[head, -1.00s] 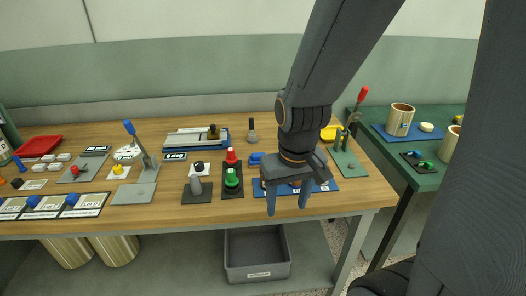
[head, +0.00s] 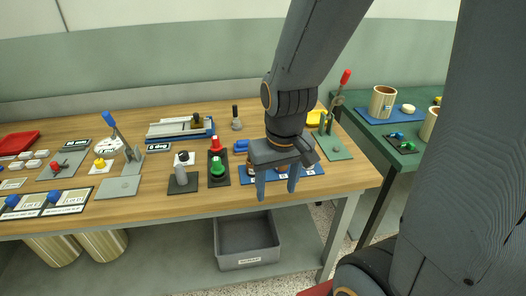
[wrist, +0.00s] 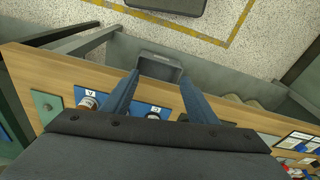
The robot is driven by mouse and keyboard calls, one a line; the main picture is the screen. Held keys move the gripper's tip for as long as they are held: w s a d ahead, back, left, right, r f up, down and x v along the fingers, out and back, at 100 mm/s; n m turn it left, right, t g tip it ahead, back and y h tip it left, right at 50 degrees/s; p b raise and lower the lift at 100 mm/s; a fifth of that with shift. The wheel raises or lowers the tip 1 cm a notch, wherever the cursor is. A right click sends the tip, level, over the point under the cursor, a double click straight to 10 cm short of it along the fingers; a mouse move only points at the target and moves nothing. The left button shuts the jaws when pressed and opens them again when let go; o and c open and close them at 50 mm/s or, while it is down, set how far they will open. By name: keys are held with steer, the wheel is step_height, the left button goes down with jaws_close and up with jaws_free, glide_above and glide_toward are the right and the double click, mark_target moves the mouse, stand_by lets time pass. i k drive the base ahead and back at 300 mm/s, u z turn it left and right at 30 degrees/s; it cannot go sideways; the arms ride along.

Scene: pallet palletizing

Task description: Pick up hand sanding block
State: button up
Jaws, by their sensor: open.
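My gripper (head: 277,191) is open and empty, its two blue-grey fingers pointing down at the front edge of the wooden bench (head: 230,200). It also shows open in the wrist view (wrist: 158,82), with nothing between the fingers. I cannot tell for sure which thing is the hand sanding block. A small blue object (head: 241,146) lies on the bench behind and left of my gripper, and a yellow object (head: 316,117) lies behind it to the right. My gripper partly covers a blue mat (head: 314,169) with small items on it.
A grey bin (head: 247,250) stands below the bench. A green board (head: 335,149) with a red-handled lever (head: 345,78) is right of my gripper. Red and green buttons (head: 217,167) stand to its left. A green table (head: 425,170) with cups is at the right.

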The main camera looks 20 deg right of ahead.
mark_target(241, 146)
steer(key=u, duration=1)
steer(key=i, duration=0.55)
steer(key=z, duration=1.85)
